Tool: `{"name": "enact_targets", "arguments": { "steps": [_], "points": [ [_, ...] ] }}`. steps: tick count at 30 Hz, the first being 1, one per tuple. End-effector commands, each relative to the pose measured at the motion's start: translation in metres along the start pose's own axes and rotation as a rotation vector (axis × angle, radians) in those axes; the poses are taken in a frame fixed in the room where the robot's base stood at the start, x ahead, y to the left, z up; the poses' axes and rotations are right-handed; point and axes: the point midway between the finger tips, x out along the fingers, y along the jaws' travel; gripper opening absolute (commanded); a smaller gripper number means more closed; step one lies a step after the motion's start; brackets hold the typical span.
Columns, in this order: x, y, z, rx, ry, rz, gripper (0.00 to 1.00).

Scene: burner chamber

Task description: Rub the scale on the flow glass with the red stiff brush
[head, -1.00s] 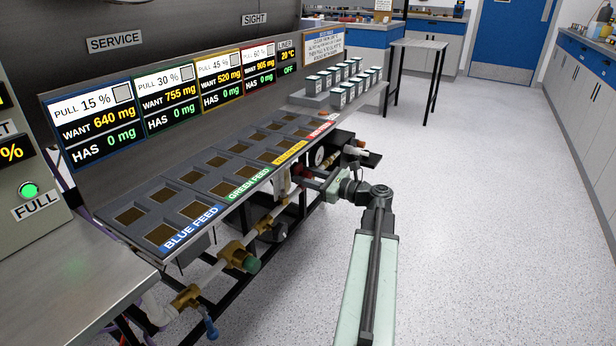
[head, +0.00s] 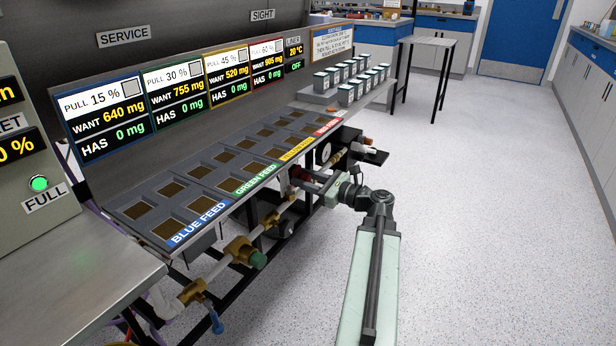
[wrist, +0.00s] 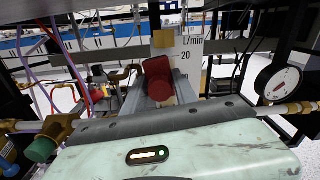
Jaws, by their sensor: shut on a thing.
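My gripper (wrist: 160,98) is shut on the red brush (wrist: 157,76), which stands up in front of it in the wrist view. The flow glass (wrist: 187,58), with its pale plate marked "L/min" and "20", is just behind the brush. The brush hides part of it, and I cannot tell whether they touch. A tan-brown patch (wrist: 164,38) shows above the brush, by the glass. In the head view my gripper (head: 312,180) reaches under the front edge of the bench, and its tips are hard to make out there.
A dial gauge (wrist: 280,82) and brass pipework are close on the right in the wrist view. A green-capped brass valve (wrist: 45,145) is at the lower left. The feed bench (head: 215,185) overhangs the pipes. The floor (head: 480,200) to the right is clear.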

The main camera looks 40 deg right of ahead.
Motion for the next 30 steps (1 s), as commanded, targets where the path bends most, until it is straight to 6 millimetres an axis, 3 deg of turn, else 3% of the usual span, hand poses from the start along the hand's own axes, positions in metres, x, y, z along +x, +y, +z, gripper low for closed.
{"name": "enact_targets", "arguments": {
  "steps": [5, 17, 23, 30],
  "points": [
    [0.001, 0.019, 0.003, 0.000, -0.001, 0.001, 0.02],
    [0.000, 0.022, -0.013, 0.000, 0.000, 0.001, 0.02],
    [0.000, 0.017, -0.011, 0.000, 0.000, 0.000, 0.02],
    [0.003, -0.006, -0.014, 0.000, 0.000, -0.001, 0.02]
  ]
}}
